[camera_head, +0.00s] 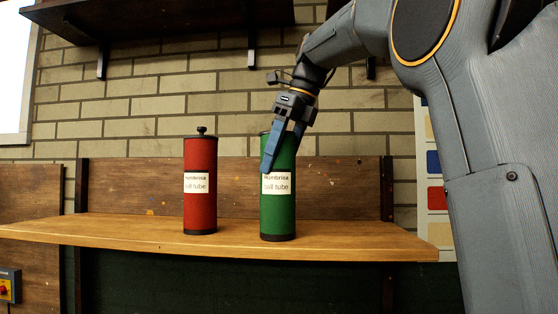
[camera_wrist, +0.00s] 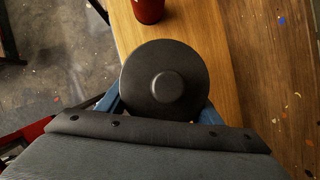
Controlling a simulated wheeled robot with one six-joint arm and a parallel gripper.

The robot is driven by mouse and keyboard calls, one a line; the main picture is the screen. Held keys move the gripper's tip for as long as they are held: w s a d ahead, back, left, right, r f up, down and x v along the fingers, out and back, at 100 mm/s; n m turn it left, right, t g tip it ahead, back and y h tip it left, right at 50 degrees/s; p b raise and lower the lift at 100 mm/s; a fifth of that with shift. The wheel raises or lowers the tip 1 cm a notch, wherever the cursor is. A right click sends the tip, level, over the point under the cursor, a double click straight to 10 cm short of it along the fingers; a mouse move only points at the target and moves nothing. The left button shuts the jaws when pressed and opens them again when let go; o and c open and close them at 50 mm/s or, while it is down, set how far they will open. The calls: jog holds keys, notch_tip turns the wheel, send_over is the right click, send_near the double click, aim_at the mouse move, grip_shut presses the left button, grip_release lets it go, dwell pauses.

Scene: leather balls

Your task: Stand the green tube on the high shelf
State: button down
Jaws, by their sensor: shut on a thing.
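The green tube (camera_head: 278,212) stands upright on the wooden bench shelf (camera_head: 110,228), with a white label and a dark base. My gripper (camera_head: 273,160) comes down from above and is shut on the upper part of the green tube. In the wrist view the tube's round black lid with a knob (camera_wrist: 166,84) sits between the blue fingers and hides most of them. The high shelf (camera_head: 170,20) is dark wood, on brackets on the brick wall at the top left. Its top surface is hidden from below.
A red tube (camera_head: 200,208) with a knobbed lid stands upright to the left of the green tube; it also shows in the wrist view (camera_wrist: 148,10). A wooden backboard (camera_head: 335,185) runs behind the bench. The bench's left part is clear.

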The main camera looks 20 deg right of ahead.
jog(key=c, duration=0.6)
grip_release()
jog(key=shift+f, duration=0.1)
jog(key=shift+o, duration=0.2)
jog(key=v, duration=1.2)
